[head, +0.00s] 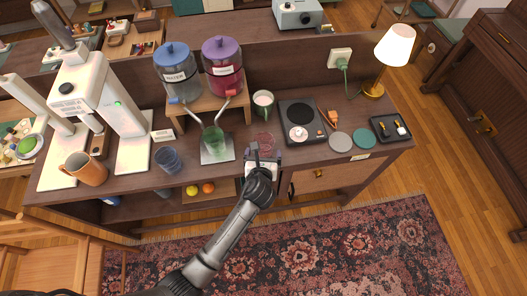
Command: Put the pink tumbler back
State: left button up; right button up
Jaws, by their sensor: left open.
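The pink tumbler (264,139) appears as a see-through dark pink shape near the front edge of the wooden counter, right of the green tumbler (213,142). My left gripper (265,154) is open at its near side and covers its lower part. I cannot tell whether the fingers touch it or stand around it. The blue tumbler (168,160) stands farther left on the counter. My right gripper is not in view.
Two drink dispensers, blue-lidded (176,75) and purple-lidded (223,68), stand on a wooden riser behind. A green mug (263,104), a black hotplate (302,122), grey (341,141) and teal (365,138) discs, and a lamp (393,50) are to the right.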

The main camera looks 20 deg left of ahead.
pick_arm(q)
jog(key=p+v, duration=0.2)
jog(key=v, duration=0.8)
jog(key=shift+s, duration=0.3)
jog(key=shift+r, duration=0.15)
jog(key=s+a+f+n+g+h, duration=0.1)
jog(key=s+a+n+g, duration=0.3)
jog(key=s+n, duration=0.7)
jog(key=s+a+f+n+g+h, duration=0.1)
jog(key=s+a+n+g+h, duration=0.2)
jog(key=s+n, duration=0.9)
jog(key=a+n+g, duration=0.1)
jog(key=n+g, duration=0.1)
jog(key=n, duration=0.5)
jog(key=shift+s+a+f, duration=0.2)
jog(key=shift+a, duration=0.05)
jog(key=shift+r, duration=0.15)
